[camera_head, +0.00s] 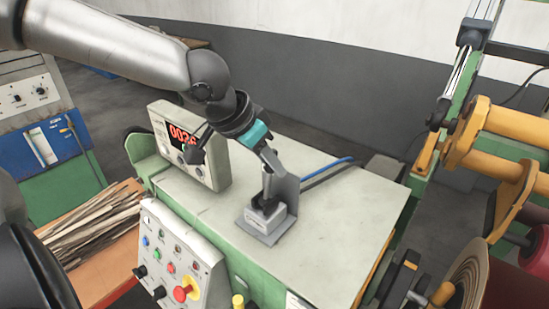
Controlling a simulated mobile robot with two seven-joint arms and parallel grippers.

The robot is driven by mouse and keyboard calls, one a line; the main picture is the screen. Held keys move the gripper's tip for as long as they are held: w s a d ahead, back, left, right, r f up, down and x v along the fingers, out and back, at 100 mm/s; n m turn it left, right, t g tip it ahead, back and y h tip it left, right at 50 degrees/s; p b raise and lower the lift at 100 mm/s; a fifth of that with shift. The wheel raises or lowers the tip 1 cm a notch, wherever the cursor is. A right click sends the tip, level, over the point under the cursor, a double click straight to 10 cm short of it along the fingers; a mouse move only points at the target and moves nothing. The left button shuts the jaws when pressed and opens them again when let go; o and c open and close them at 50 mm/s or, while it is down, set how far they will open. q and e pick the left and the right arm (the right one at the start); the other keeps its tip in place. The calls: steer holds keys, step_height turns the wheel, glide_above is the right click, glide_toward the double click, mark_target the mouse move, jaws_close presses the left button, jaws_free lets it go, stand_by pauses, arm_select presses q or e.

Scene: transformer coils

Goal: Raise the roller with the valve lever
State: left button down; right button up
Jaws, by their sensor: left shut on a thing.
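The valve (266,217) is a small grey block with a dark top, standing on a metal bracket (288,195) on the pale machine top. My left gripper (269,160), with a teal band at its wrist, reaches in from the upper left and is shut on the valve lever just above the block. The lever is mostly hidden by the fingers. At the right are yellow rollers (503,121) on a green frame; which one the valve moves I cannot tell. My right gripper is not in view.
A counter box with a red display (205,151) stands left of the valve, partly behind my arm. A sloped button panel (172,258) with a red knob is in front. A blue hose (327,168) runs behind the bracket. The machine top (345,225) right of the valve is clear.

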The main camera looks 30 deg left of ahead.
arm_select(q)
steer(key=c, duration=1.1)
jaws_free()
steer(key=shift+c, duration=0.2)
steer(key=o, duration=0.4)
steer(key=shift+r, duration=0.15)
steer(key=shift+v, duration=0.9)
steer(key=v, duration=1.3)
steer(key=shift+s, duration=0.1)
